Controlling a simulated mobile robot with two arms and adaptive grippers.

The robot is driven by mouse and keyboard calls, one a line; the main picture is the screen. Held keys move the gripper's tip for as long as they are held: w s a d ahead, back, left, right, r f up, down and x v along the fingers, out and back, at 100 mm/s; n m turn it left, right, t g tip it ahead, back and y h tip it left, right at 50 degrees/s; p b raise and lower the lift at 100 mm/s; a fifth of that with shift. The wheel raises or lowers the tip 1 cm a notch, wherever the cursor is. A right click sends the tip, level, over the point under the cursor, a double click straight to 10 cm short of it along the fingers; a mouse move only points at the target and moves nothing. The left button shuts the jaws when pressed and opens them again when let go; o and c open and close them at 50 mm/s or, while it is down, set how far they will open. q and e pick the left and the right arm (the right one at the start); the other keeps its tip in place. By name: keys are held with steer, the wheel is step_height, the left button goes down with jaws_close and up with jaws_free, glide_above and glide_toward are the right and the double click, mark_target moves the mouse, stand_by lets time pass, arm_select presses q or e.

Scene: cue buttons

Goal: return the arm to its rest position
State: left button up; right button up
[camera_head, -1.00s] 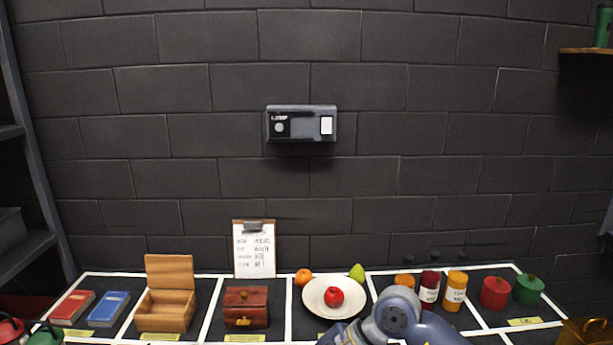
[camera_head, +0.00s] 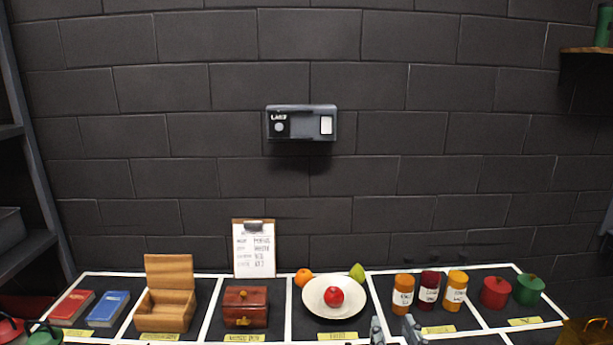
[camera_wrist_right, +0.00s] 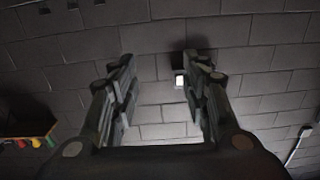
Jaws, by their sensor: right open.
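My right gripper (camera_head: 394,330) shows at the bottom edge of the head view, in front of the table and right of the plate. Only its fingertips show there; the rest of the arm is out of the picture. In the right wrist view the gripper (camera_wrist_right: 160,85) is open and empty, with its two fingers apart and the grey block wall beyond them. My left gripper is in neither view.
The table holds a red book (camera_head: 72,306), a blue book (camera_head: 108,308), an open wooden box (camera_head: 167,312), a red-brown chest (camera_head: 246,308), a plate (camera_head: 318,306) with a red apple (camera_head: 333,297), several jars (camera_head: 429,287) and pots (camera_head: 495,291). A wall unit (camera_head: 301,123) hangs above.

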steer(key=s+d+f+g+h, duration=0.1)
steer(key=s+d+f+g, duration=0.3)
steer(key=f, duration=0.4)
steer(key=s+d+f+g+h, duration=0.1)
steer(key=s+f+g, duration=0.3)
steer(key=s+f, duration=0.3)
steer(key=s+f+n+g+y, duration=0.1)
steer(key=s+f+g, duration=0.25)
steer(key=s, duration=0.45)
steer(key=s+f+n+g, duration=0.1)
steer(key=s+f+g, duration=0.25)
steer(key=s, duration=0.35)
step_height(320, 180, down, 26)
steer(key=s, duration=0.1)
steer(key=s+d+f+g+b, duration=0.1)
steer(key=s+d+f, duration=0.1)
steer(key=s+f, duration=1.5)
steer(key=shift+s+d+f+g, duration=0.2)
steer(key=shift+d+f+g, duration=0.05)
steer(key=shift+f+g, duration=0.2)
